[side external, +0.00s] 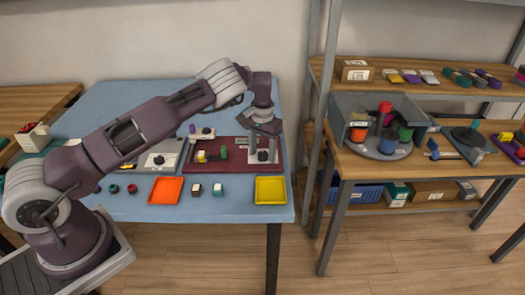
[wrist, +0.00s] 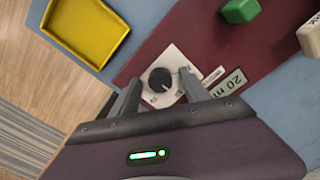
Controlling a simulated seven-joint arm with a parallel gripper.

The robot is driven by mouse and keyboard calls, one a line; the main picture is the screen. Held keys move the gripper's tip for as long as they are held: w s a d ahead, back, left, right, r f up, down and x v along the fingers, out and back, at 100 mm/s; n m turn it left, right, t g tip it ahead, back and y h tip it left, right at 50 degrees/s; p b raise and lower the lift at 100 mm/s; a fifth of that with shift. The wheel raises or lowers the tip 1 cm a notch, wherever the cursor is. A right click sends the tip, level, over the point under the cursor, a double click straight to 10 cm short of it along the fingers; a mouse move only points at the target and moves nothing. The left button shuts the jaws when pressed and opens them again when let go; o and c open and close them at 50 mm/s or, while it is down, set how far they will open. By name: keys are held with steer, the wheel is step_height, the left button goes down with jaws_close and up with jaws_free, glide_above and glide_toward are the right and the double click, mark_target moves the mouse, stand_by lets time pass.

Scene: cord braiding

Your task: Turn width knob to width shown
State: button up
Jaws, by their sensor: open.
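The width knob (wrist: 160,79) is a black round dial with a pale pointer line, on a white plate with printed marks. Beside the plate is a green-grey label reading "20 m", partly cut off behind a finger (wrist: 230,81). My gripper (wrist: 162,90) is open, with one finger on each side of the knob in the wrist view. I cannot tell whether the fingers touch the knob. In the side view my gripper (side external: 262,140) is over the white plate (side external: 262,157) at the right end of the dark red board, and the knob is mostly hidden.
A yellow tray (side external: 270,190) and an orange tray (side external: 166,190) lie in front on the blue table (side external: 130,100). A shelf unit stands to the right.

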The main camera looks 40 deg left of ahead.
steer(key=shift+c, duration=0.4)
jaws_close()
steer(key=n, duration=1.1)
steer(key=shift+w+d+n, duration=0.1)
steer(key=shift+n, duration=0.3)
steer(key=shift+o, duration=0.4)
jaws_free()
